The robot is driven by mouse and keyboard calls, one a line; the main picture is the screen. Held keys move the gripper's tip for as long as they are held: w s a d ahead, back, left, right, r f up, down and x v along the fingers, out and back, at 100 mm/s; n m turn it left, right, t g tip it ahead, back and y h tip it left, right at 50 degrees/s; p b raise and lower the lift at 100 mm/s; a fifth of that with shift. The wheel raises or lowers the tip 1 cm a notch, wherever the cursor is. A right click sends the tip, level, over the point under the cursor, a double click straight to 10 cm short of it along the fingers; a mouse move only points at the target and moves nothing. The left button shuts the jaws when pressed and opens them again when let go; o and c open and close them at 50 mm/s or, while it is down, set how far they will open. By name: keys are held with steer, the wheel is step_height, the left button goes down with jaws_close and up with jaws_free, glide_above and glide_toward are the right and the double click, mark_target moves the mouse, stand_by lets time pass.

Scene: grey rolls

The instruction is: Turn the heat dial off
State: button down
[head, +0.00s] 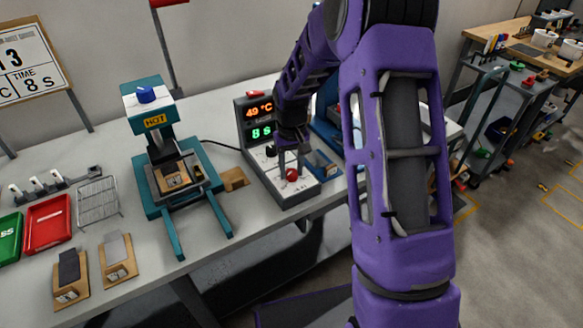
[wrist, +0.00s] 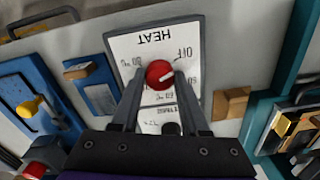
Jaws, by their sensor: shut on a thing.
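The heat dial is a round red knob (wrist: 160,74) on a white panel (wrist: 125,45) marked HEAT, which appears upside down in the wrist view. The OFF mark (wrist: 184,54) is at the knob's upper right in that view. A pale line on the knob points roughly right, below the OFF mark. My gripper (wrist: 159,80) is shut on the knob, one finger on each side. In the head view, my gripper (head: 288,158) reaches down to the red knob (head: 291,174) on the grey control box (head: 285,195).
The box's display (head: 259,120) reads 49 °C in orange and 8 s in green. A teal press (head: 150,190) with a HOT sign (head: 155,121) stands left of the box. A tan block (head: 234,179) lies between them. A blue device (wrist: 40,100) is left in the wrist view.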

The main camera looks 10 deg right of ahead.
mark_target(292, 171)
steer(key=shift+n, duration=0.5)
steer(key=shift+c, duration=2)
jaws_free()
step_height(292, 171, up, 18)
steer(key=p, duration=0.1)
steer(key=shift+f, duration=0.25)
